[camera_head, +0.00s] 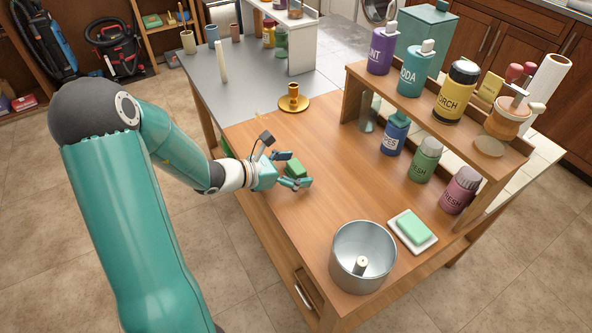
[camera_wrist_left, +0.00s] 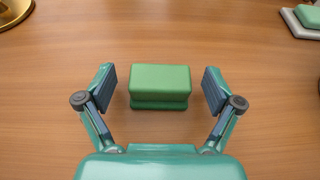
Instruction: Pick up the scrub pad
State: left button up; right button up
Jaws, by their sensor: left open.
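The scrub pad (camera_head: 294,168) is a small green block on the wooden table. In the left wrist view the scrub pad (camera_wrist_left: 160,86) lies in the middle, a lighter green layer over a darker one. My left gripper (camera_head: 295,169) is low over the table at the pad. In the left wrist view my left gripper (camera_wrist_left: 160,88) is open, with one finger on each side of the pad and a gap at both sides. My right gripper is not in view.
A brass candle holder (camera_head: 293,101) stands behind the pad. A metal pot (camera_head: 362,258) and a white dish (camera_head: 427,242) with a green bar (camera_head: 414,228) are at the front right. A wooden shelf (camera_head: 349,96) holds several bottles. The table around the pad is clear.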

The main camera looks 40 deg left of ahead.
pick_arm(q)
jog(key=shift+c, duration=0.2)
jog(key=c, duration=1)
jog(key=shift+w+r, duration=0.1)
